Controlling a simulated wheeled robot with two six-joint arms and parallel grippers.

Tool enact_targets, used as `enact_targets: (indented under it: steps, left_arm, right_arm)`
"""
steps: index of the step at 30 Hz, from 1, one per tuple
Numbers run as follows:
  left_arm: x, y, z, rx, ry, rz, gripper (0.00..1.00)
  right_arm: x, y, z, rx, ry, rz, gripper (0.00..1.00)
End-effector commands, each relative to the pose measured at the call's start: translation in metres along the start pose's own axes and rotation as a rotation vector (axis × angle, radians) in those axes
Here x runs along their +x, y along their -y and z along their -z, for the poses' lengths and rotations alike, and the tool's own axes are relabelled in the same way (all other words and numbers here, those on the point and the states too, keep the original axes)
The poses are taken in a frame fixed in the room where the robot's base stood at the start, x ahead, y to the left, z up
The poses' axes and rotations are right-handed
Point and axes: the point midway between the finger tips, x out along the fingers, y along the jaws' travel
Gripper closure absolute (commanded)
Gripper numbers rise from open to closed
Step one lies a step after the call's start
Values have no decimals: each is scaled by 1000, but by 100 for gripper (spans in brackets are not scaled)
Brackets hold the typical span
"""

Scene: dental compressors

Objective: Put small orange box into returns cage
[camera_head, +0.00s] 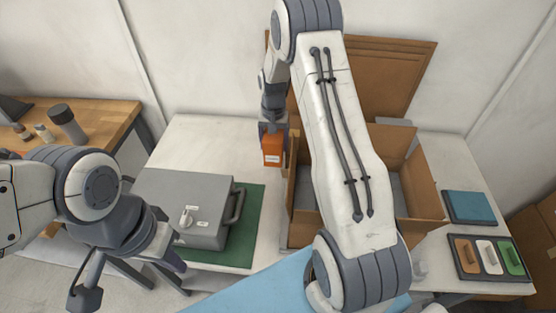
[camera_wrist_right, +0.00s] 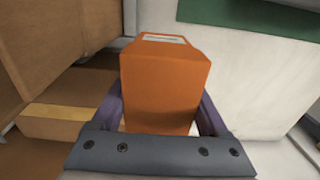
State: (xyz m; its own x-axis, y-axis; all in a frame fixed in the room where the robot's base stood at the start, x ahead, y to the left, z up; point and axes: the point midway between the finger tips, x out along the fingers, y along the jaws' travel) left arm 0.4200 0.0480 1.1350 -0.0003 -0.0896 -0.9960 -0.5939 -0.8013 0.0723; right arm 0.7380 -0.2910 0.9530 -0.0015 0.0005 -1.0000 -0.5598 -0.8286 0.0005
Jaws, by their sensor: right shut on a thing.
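The small orange box (camera_head: 272,149) has a pale label and hangs above the white table, just left of the open cardboard box. My right gripper (camera_head: 272,128) is shut on it. In the right wrist view the orange box (camera_wrist_right: 162,92) sits between the two purple fingers, with a pale label on its far end. My left gripper (camera_head: 150,262) is at the lower left, beside the grey case; its finger gap does not show clearly. I see nothing that I can clearly identify as the returns cage.
An open cardboard box (camera_head: 421,185) stands on the table, partly hidden by my right arm. A grey case (camera_head: 186,197) lies on a green mat (camera_head: 246,222). A blue pad (camera_head: 470,207) and a tray (camera_head: 460,271) of coloured pieces are at right. Bare table (camera_head: 210,140) shows behind the case.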

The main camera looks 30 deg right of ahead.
Motion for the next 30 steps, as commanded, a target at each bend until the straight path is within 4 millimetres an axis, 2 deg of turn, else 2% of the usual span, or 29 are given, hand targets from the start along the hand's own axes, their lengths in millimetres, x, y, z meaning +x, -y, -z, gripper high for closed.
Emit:
enact_targets:
  steps: [3,11,18,30]
  left_arm:
    - [-9,-1,0,-1,0,0,100]
    - [-14,-1,1,-1,0,0,100]
    - [-24,-2,1,-1,0,0,100]
    - [-19,-1,1,-1,0,0,100]
  right_arm:
    - [23,0,-1,0,4,-1,87]
    - [49,0,0,0,0,0,87]
    - [82,0,0,0,1,0,87]
    - [89,0,1,0,-2,1,87]
